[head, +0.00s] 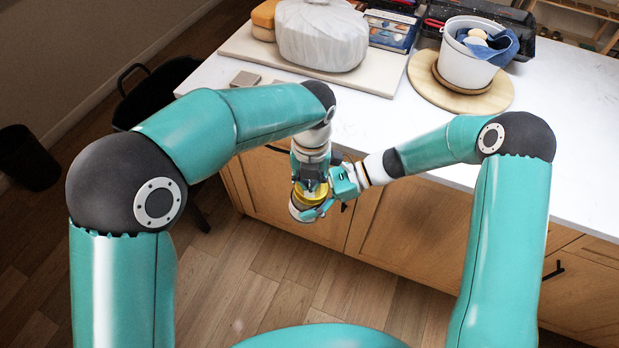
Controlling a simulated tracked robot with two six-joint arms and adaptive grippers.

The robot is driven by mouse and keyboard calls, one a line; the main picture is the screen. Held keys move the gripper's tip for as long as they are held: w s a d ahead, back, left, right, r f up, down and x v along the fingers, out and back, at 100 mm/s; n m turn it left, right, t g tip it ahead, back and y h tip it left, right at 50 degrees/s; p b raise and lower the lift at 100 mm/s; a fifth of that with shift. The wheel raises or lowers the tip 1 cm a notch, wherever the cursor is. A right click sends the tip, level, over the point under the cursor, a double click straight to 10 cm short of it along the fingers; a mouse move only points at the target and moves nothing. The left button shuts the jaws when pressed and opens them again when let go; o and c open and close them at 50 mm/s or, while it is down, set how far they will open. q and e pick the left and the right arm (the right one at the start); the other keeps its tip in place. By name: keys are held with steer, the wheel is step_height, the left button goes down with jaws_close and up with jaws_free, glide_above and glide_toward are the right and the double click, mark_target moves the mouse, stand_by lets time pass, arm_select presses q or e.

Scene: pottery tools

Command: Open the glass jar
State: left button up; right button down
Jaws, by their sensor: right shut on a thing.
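The glass jar (298,211) is held in the air in front of the counter's front edge. It is small here and mostly covered by my grippers. Its yellow lid (313,196) faces up toward my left gripper. My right gripper (325,205) comes in from the right and is shut on the jar, with its teal fingers around the side. My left gripper (311,184) points down from above, right at the lid. Whether its fingers touch or grip the lid is too small to tell.
The white counter (440,130) holds a wrapped white bundle (322,35) on a board, and a white pot (466,65) with a blue cloth on a round wooden board (430,92). Wooden cabinet fronts (410,235) are close behind the grippers. Dark bins stand at the left.

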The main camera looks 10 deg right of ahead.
stand_by(0.3)
arm_select(q)
steer(key=r, duration=0.4)
steer(key=shift+d+r, duration=0.2)
steer(key=shift+d, duration=0.15)
steer(key=o, duration=0.5)
steer(key=shift+d+r, duration=0.2)
steer(key=shift+r, duration=0.15)
steer(key=shift+c, duration=0.2)
steer(key=o, duration=0.8)
steer(key=d+r+n, duration=0.1)
steer(key=d+r+n+t+h, duration=0.1)
steer(key=r, duration=0.1)
steer(key=d+r+h, duration=0.1)
steer(key=shift+w+r+n, duration=0.1)
steer(key=shift+r+n, duration=0.05)
steer(key=shift+n, duration=0.25)
steer(key=shift+o, duration=0.3)
steer(key=shift+r+n, duration=0.3)
steer(key=shift+n, duration=0.8)
steer(key=a+n+g, duration=0.1)
steer(key=a+n, duration=0.5)
steer(key=n, duration=1.1)
steer(key=shift+n, duration=0.3)
steer(key=f, duration=0.3)
steer(key=d+f, duration=0.1)
steer(key=f, duration=0.3)
steer(key=d+f, duration=0.1)
steer(key=f, duration=0.3)
steer(key=shift+d, duration=0.15)
